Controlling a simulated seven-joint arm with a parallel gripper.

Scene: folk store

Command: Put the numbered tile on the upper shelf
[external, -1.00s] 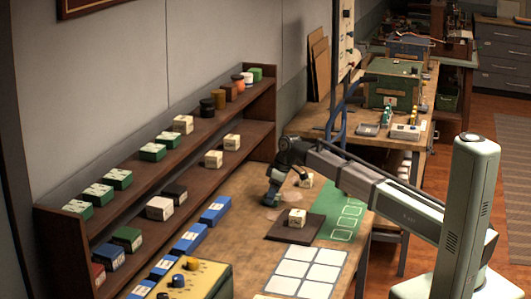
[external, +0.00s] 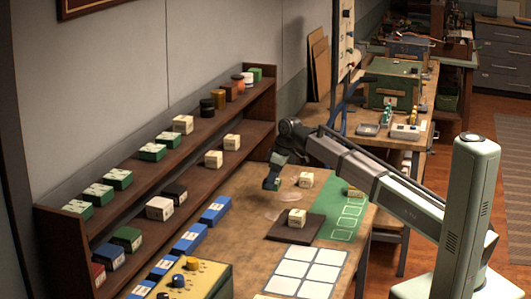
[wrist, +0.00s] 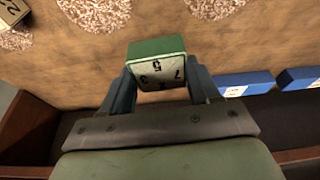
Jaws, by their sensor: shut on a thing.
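My gripper (wrist: 160,88) is shut on a numbered tile (wrist: 158,68), a block with a green side and a pale face with dark digits. The fingers press it from both sides. In the external view my gripper (external: 273,178) is above the far part of the workbench, right of the shelf unit, and a bit of green shows at its tip. The upper shelf (external: 166,157) is a long dark wooden board along the wall, holding several green and cream blocks and small jars. Bare board shows between these items.
The lower shelf (external: 190,182) holds several blocks. Blue boxes (external: 189,238) stand along the bench by the shelf. A cream block (external: 297,218) sits on a dark board, another (external: 306,180) stands behind it. A green mat (external: 335,215) lies to the right.

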